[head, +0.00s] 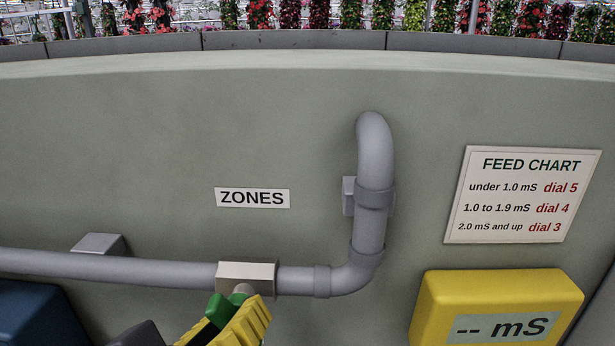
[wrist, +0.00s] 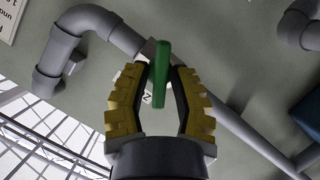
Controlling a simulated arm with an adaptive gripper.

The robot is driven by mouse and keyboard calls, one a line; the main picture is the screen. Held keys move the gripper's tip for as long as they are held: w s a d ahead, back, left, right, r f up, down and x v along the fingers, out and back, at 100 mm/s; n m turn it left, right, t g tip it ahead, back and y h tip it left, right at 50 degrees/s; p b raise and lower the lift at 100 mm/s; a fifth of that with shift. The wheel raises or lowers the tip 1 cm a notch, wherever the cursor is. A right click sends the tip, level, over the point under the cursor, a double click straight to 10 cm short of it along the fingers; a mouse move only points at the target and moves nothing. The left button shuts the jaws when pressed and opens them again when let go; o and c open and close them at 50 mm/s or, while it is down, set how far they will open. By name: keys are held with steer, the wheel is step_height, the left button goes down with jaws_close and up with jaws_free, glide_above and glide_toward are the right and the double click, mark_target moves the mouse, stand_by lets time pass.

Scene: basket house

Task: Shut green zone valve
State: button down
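The green zone valve has a pale block body (head: 247,276) on the grey pipe and a green lever handle (head: 220,309). In the head view the handle sticks out down and left, partly hidden by my gripper. My gripper (head: 238,320) has yellow ribbed fingers and is at the handle from below. In the wrist view the green handle (wrist: 161,72) stands between the two fingers of my gripper (wrist: 160,72), at an angle to the pipe. The fingers are apart, with a gap visible on the handle's left; contact on its right is unclear.
The grey pipe (head: 120,269) runs along the curved wall and bends upward at an elbow (head: 362,272). A ZONES label (head: 252,198) and a feed chart (head: 523,195) are on the wall. A yellow meter (head: 430,310) is at lower right, a dark blue box (head: 35,315) at lower left.

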steer(key=shift+d+m+y, duration=0.1)
steer(key=shift+m+y, duration=0.3)
steer(key=shift+m, duration=0.1)
steer(key=c, duration=1)
jaws_free()
steer(key=shift+f, duration=0.1)
steer(key=shift+c, duration=0.2)
steer(key=shift+s+a+r, duration=0.2)
steer(key=shift+s+r, duration=0.05)
steer(key=shift+s, duration=0.05)
steer(key=v, duration=1.1)
